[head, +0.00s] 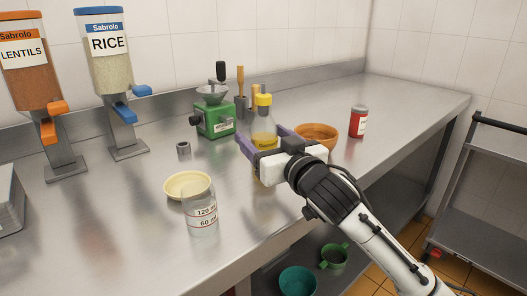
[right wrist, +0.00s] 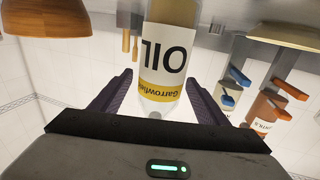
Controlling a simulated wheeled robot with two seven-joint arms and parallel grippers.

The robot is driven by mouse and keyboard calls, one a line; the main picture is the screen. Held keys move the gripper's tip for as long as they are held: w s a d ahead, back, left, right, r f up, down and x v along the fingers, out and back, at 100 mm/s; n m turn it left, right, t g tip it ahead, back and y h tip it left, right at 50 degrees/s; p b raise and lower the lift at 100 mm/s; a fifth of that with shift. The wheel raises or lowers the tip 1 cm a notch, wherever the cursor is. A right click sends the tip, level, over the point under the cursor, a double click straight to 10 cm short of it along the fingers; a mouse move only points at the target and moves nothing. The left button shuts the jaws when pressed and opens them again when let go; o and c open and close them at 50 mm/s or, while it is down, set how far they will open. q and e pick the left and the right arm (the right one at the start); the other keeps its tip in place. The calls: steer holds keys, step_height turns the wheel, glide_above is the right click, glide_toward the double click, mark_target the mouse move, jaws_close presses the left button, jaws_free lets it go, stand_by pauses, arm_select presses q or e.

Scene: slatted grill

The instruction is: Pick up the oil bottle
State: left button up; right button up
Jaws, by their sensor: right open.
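In the right wrist view the fingers of the gripper (right wrist: 152,92) show gaps on both sides of the bottle. My left gripper is not in view.
A brown bowl (head: 318,134) stands close to the right of the bottle. A green grinder (head: 214,115) and utensil holder (head: 241,106) are behind left. A cream bowl (head: 187,185) and glass measuring jar (head: 201,212) are in front left. A red-labelled jar (head: 358,121) is farther right.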

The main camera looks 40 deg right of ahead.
steer(key=shift+c, duration=0.5)
steer(key=shift+r, duration=0.1)
steer(key=c, duration=1.3)
